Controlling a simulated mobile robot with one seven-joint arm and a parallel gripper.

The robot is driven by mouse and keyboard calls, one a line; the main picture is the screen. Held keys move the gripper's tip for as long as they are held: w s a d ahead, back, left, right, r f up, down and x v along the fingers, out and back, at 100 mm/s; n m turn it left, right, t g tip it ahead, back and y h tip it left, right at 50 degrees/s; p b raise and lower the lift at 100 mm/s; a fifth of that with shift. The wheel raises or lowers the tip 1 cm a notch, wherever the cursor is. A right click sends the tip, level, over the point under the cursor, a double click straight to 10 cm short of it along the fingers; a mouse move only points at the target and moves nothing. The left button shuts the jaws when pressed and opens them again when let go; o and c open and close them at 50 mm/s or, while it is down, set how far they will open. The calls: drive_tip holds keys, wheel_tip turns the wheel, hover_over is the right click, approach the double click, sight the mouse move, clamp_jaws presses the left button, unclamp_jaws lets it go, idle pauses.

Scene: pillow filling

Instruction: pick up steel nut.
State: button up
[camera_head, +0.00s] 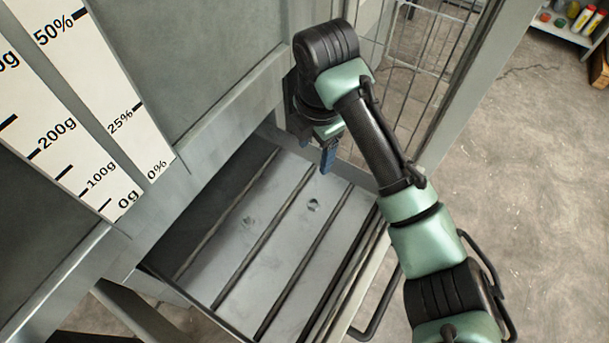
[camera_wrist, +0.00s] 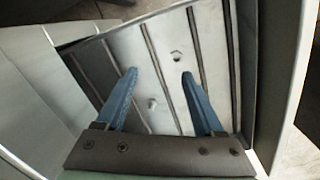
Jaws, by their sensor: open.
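A small six-sided steel nut with a dark hole (camera_wrist: 177,55) lies on the slatted metal tray floor (camera_wrist: 168,20), between two dark bars. In the head view, a small ring-like piece (camera_head: 314,204) on the tray looks like this nut. My gripper (camera_wrist: 158,77) is open, with its two blue fingers apart and nothing between them. In the head view, my gripper (camera_head: 328,157) hangs above the back part of the tray. In the wrist view, the nut lies beyond the fingertips, nearer the right one.
A second small metal piece (camera_wrist: 152,103) lies in a neighbouring slot; it also shows in the head view (camera_head: 249,220). Dark raised bars (camera_head: 283,218) cross the tray. A grey wall with scale strips (camera_head: 75,85) stands at left, a wire-mesh panel (camera_head: 415,60) behind.

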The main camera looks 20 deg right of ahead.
wheel_tip(320, 180, down, 2)
drive_tip(key=s+f+g, duration=0.1)
drive_tip(key=s, duration=0.2)
drive_tip(key=b, duration=0.3)
hover_over(316, 200)
drive_tip(key=shift+n, duration=0.4)
wheel_tip(316, 200, down, 5)
drive_tip(key=shift+f, duration=0.15)
drive_tip(key=shift+f+b, duration=1.55)
drive_tip(key=shift+f, duration=1.45)
drive_tip(key=shift+r, duration=0.1)
drive_tip(key=shift+c, duration=0.2)
clamp_jaws()
